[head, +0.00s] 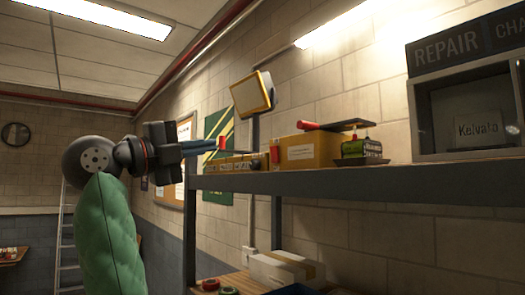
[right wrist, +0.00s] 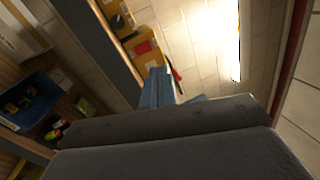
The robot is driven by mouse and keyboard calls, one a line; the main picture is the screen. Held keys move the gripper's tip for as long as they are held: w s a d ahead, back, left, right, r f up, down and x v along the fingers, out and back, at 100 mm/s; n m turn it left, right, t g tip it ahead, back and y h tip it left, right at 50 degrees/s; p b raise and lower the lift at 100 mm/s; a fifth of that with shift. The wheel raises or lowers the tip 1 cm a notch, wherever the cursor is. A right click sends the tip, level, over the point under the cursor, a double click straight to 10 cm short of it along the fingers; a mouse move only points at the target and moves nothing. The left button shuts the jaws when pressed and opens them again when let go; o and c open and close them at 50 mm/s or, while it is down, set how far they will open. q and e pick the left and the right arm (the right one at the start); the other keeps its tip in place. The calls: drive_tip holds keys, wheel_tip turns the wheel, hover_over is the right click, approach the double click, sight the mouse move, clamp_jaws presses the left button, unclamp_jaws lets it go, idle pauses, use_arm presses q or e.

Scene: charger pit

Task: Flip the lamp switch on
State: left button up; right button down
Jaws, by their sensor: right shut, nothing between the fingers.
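A lamp (head: 252,93) with a yellow frame and a dull, pale face stands on a dark post above the shelf in the head view. My right gripper (head: 220,144) is left of the lamp's post, level with a spot just above the shelf. Its bluish fingers are shut and empty and point right. A small red piece shows at the fingertips, and I cannot tell if they touch it. The fingers also show in the right wrist view (right wrist: 157,80). I cannot clearly make out the lamp switch. My left gripper is not in view.
The shelf (head: 360,186) carries a yellow box (head: 310,150), a red-handled tool (head: 335,126) and a small green item (head: 360,148). A cabinet (head: 465,110) stands at right. A carton (head: 285,268) sits below. Space left of the shelf is open.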

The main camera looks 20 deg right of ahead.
sight(272, 149)
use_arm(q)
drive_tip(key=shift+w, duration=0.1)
use_arm(e)
drive_tip(key=shift+s+d+f+n+g+y, duration=0.1)
drive_tip(key=shift+f+n+g+y, duration=0.1)
drive_tip(key=shift+f+n, duration=0.25)
drive_tip(key=shift+d+f+n+g+y, duration=0.1)
drive_tip(key=shift+f+n+y, duration=0.1)
drive_tip(key=shift+f+n, duration=0.2)
